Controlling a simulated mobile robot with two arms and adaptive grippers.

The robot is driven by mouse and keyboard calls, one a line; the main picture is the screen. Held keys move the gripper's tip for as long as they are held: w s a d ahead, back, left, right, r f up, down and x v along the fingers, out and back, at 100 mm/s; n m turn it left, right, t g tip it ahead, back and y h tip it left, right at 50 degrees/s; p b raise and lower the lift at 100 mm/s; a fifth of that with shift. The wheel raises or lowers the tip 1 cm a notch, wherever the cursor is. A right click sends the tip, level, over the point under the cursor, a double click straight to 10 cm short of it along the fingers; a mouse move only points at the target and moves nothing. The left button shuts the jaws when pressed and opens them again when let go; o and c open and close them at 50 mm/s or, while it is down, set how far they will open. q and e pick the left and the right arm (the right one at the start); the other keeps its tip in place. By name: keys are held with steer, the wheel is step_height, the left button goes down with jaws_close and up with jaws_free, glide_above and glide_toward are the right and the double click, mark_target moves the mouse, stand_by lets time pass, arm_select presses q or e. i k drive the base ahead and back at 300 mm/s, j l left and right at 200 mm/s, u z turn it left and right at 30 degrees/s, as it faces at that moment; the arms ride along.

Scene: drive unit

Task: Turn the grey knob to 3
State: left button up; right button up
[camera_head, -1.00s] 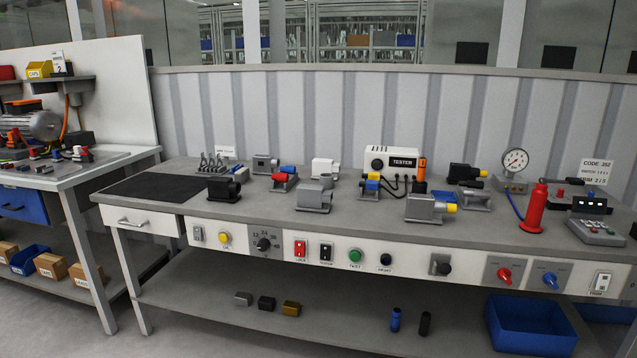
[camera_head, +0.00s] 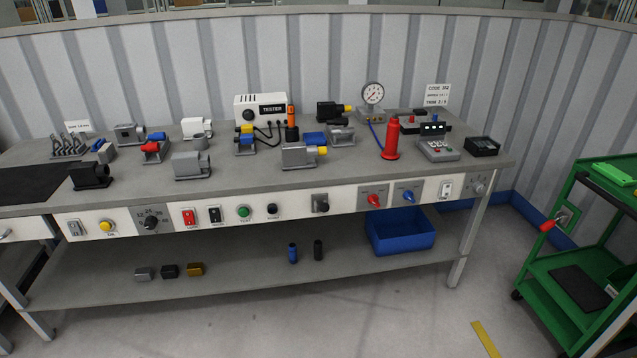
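A grey knob (camera_head: 479,188) sits on a grey plate at the right end of the workbench's front panel, close to the table's right leg. Its pointer and marks are too small to read. Neither of my grippers is in view.
A green cart (camera_head: 560,275) stands at the right. The floor (camera_head: 400,310) before the bench's right part is clear.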

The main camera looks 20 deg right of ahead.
mark_target(478, 186)
steer(key=j+z, duration=0.2)
steer(key=z, duration=0.2)
steer(key=j+z, duration=0.35)
steer(key=l, duration=0.1)
